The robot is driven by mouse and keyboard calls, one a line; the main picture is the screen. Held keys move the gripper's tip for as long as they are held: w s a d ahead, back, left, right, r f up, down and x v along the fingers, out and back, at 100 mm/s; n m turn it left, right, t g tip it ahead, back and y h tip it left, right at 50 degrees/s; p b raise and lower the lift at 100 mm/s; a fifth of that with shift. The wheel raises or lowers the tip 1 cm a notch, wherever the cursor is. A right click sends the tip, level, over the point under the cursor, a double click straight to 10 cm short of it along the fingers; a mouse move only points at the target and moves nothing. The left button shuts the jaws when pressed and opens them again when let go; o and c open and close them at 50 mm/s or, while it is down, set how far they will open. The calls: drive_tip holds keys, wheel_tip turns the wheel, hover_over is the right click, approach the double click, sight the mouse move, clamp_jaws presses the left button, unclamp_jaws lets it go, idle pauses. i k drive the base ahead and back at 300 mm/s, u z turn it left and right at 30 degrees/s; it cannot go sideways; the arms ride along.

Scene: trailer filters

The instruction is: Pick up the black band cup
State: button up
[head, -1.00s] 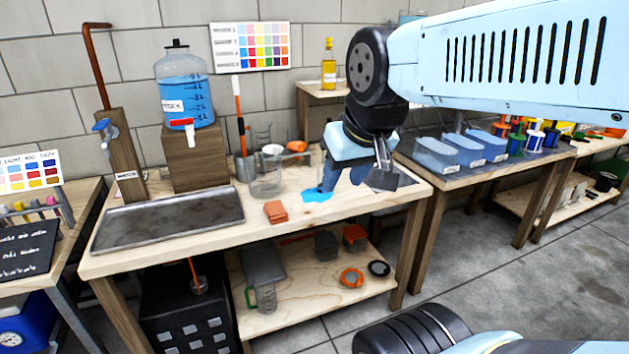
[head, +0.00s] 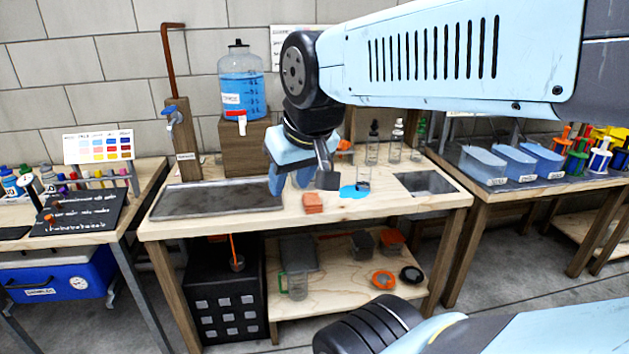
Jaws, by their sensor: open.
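No cup with a clear black band stands out. A small clear cup (head: 363,178) with a darker line near its base stands at the blue puddle (head: 349,192) on the middle bench; I cannot tell whether the line is a black band. A dark container (head: 362,243) sits on the lower shelf beside an orange-topped one (head: 392,241). My gripper (head: 289,192) is open and appears empty, pointing down in front of the bench top, left of the clear cup. Its height above the bench is unclear. My wrist hides part of the bench behind it.
An orange sponge block (head: 314,203) lies right of my gripper. A metal tray (head: 218,199) is to the left, below a blue-filled water jug (head: 241,85). Several bottles stand at the back right. Blue bins (head: 513,163) are on the right bench.

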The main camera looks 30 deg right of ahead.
sight(364, 172)
drive_tip(key=z, duration=0.2)
drive_tip(key=i, duration=0.15)
drive_tip(key=u, duration=1.95)
drive_tip(key=k, duration=1.85)
drive_tip(key=z, duration=1.85)
drive_tip(key=i, duration=0.7)
drive_tip(key=z, duration=0.1)
